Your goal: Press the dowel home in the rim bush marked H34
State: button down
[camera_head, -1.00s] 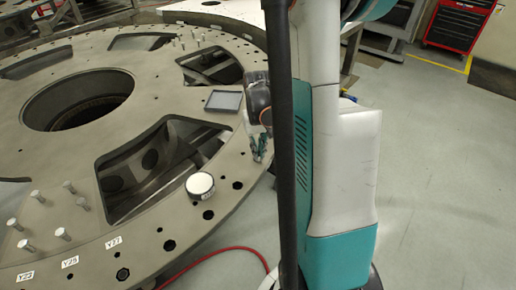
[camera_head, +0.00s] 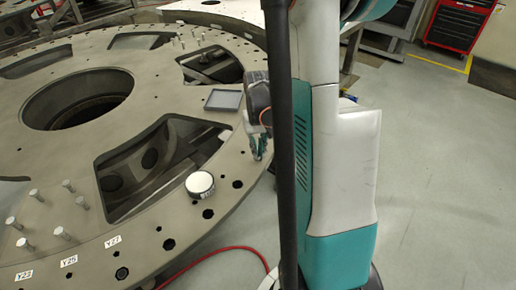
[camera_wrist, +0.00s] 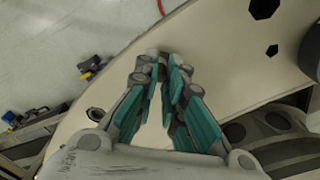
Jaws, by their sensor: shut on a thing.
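My gripper (camera_head: 258,150) hangs low over the rim of the large grey turret plate (camera_head: 130,205), beside my column. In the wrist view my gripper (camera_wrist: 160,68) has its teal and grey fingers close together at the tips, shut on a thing. I take that to be the dowel, but it is mostly hidden between the fingers. The plate's pale rim (camera_wrist: 215,60) lies below the fingers. No H34 mark is readable in either view, so I cannot tell which bush it is. Whether the dowel touches a bush is hidden too.
A round white-topped tin (camera_head: 199,183) and a dark shallow tray (camera_head: 223,100) rest on the plate. Several upright pins (camera_head: 68,185) stand at the left, near labels such as Y27 (camera_head: 112,242). Large cutouts open the plate. A red hose (camera_head: 215,255) lies on the floor.

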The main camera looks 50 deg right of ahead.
jog(key=shift+f+b, duration=0.35)
jog(key=shift+f, duration=0.1)
dwell(0.7)
jog(key=c, duration=1.7)
grip_release()
jog(key=shift+r, duration=0.1)
jog(key=shift+r+p, duration=2.45)
jog(key=shift+r, duration=1)
